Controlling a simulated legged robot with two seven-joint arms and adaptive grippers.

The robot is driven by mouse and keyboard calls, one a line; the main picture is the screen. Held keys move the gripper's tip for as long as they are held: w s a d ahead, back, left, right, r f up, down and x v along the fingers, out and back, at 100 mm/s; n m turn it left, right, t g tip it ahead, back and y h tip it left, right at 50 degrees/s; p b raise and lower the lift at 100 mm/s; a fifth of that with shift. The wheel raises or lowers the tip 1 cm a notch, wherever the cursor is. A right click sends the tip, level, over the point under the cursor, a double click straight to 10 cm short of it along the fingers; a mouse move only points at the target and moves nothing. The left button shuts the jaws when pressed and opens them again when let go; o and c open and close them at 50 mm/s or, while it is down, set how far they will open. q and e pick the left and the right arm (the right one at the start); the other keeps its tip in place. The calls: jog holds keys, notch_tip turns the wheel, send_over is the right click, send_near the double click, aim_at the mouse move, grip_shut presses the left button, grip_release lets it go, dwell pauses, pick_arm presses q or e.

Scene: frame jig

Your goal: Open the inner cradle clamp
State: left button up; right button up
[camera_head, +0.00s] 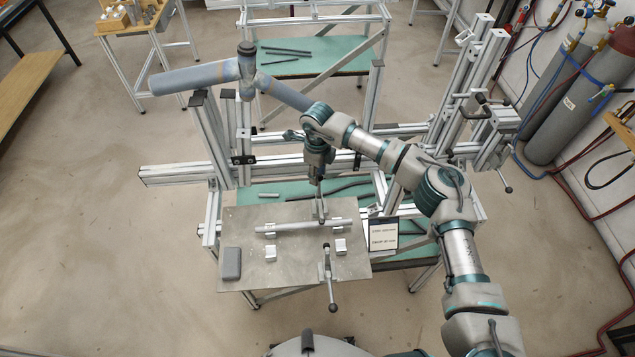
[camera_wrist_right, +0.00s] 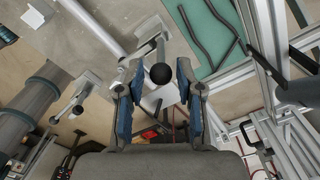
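A metal plate (camera_head: 290,268) carries a pale tube (camera_head: 300,227) lying across two cradle supports. A clamp (camera_head: 320,208) stands at the tube's far side, under my right gripper (camera_head: 318,182). In the right wrist view, this clamp's lever ends in a black ball knob (camera_wrist_right: 160,74). My right gripper (camera_wrist_right: 157,105) is open, with one blue-padded finger on each side of the knob; whether they touch it I cannot tell. A second clamp (camera_head: 328,265) is at the plate's front edge, its handle pointing toward me; its knob shows in the wrist view (camera_wrist_right: 77,110). My left gripper is out of view.
A dark grey block (camera_head: 231,264) and two small light blocks (camera_head: 270,255) sit on the plate. Metal rails (camera_head: 185,172) and posts rise behind. A green shelf (camera_head: 265,193) holds dark rods below.

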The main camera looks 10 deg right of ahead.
aim_at(319, 186)
jog(key=f, duration=0.4)
jog(key=f+p, duration=0.1)
jog(key=f, duration=0.1)
jog(key=shift+d+f, duration=0.1)
jog(key=shift+d, duration=0.2)
jog(key=shift+a, duration=0.15)
grip_shut()
